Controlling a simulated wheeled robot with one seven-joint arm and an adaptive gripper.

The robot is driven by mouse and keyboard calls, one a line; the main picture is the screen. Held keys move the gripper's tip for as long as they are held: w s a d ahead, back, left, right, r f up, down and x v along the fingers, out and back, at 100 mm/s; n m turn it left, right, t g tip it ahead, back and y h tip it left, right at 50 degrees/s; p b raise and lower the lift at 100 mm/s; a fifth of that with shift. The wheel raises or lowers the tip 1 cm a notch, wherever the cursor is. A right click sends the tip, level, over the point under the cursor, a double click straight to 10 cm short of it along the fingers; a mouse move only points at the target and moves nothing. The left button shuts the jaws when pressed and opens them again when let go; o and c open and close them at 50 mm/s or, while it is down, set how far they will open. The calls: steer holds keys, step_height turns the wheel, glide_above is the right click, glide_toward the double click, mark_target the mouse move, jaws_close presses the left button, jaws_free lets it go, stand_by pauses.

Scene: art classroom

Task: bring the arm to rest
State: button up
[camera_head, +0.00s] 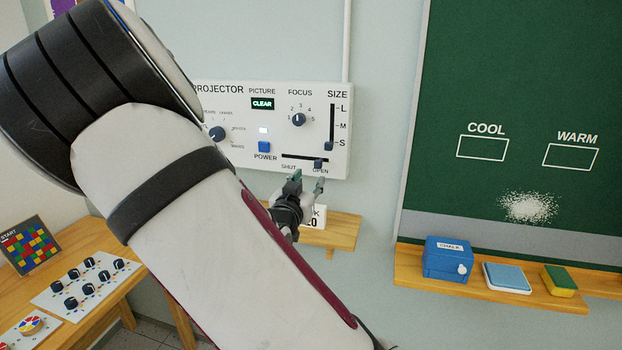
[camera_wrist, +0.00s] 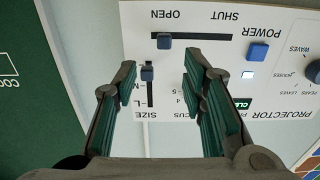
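My gripper (camera_head: 307,184) is just below the lower right part of the projector panel (camera_head: 225,95) in the head view. In the wrist view my gripper (camera_wrist: 160,82) has its two fingers spread apart, with nothing held between them. The panel appears upside down there, behind the fingers. The shutter slider knob (camera_head: 318,163) is at the OPEN end. The size slider knob (camera_head: 329,146) is by S. The picture display (camera_head: 262,104) reads CLEAR. The gap between fingertips and panel is hard to judge.
A wooden ledge (camera_head: 345,232) with a partly hidden white card is below the panel. To the right, a chalk ledge (camera_head: 408,270) holds a blue chalk box (camera_head: 447,262), a blue pad and a sponge. A table with knob boards (camera_head: 45,300) is at left.

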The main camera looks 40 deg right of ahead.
stand_by(0.5)
steer(key=a+f+g+y, duration=0.1)
steer(key=a+f+y, duration=0.4)
steer(key=a+y, duration=0.25)
steer(key=s+a+r+n+g+y, duration=0.1)
steer(key=s+a+r+n+y, duration=0.4)
steer(key=a, duration=0.5)
steer(key=s+a+r+n+g+y, duration=0.1)
steer(key=s+a+r+n, duration=0.1)
steer(key=s, duration=0.9)
steer(key=s+a+r+n+g, duration=0.2)
steer(key=s+r+n, duration=0.1)
steer(key=s, duration=0.9)
steer(key=shift+r+y, duration=0.35)
steer(key=shift+r, duration=0.2)
steer(key=shift+a, duration=0.1)
